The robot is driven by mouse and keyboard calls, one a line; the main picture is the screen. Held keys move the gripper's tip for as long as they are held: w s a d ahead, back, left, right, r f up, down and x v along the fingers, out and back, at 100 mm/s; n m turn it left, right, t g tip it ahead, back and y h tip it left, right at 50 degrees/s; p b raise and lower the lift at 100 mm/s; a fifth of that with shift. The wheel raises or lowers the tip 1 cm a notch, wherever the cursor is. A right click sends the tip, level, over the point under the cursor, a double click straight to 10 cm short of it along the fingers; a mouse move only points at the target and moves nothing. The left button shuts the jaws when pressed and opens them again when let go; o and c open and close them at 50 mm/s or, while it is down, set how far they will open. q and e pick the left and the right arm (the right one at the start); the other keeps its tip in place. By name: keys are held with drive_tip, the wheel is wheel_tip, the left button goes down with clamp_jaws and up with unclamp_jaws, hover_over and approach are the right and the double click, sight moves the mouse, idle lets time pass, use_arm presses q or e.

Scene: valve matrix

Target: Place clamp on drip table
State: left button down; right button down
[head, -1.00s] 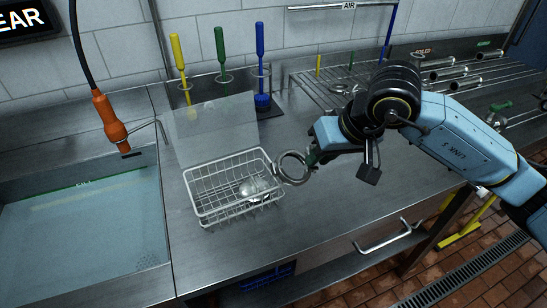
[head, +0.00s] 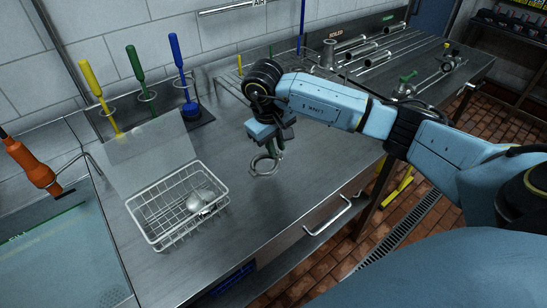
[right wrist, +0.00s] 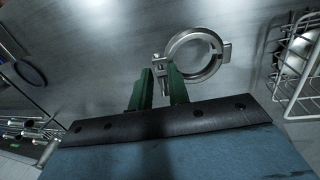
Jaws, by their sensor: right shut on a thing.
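My right gripper (head: 275,146) is shut on the clamp (head: 264,166), a round silver metal ring with a hinge and lug. It holds the clamp by one side above the steel counter, right of the wire basket. In the right wrist view the green fingers (right wrist: 164,88) meet the clamp (right wrist: 197,56) at its left side, and the ring's opening is clear. A slatted rack (head: 400,62) at the back right, which may be the drip table, bears several metal pipes. My left gripper is not in view.
A white wire basket (head: 160,222) with a shiny metal part (head: 200,201) stands left on the counter (head: 275,205). Yellow, green and blue brushes (head: 180,65) stand behind it. A water-filled sink (head: 60,260) is at far left. The counter's front middle is clear.

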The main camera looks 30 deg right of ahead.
sight(269, 158)
drive_tip(key=shift+f, duration=2.15)
drive_tip(key=shift+f, duration=0.2)
drive_tip(key=c, duration=1.3)
unclamp_jaws()
drive_tip(key=shift+c, duration=0.2)
drive_tip(key=shift+r, duration=0.1)
drive_tip(key=shift+r, duration=0.1)
wheel_tip(269, 158, up, 12)
drive_tip(key=a, duration=0.2)
drive_tip(key=shift+b, duration=0.3)
drive_tip(key=shift+a, duration=0.1)
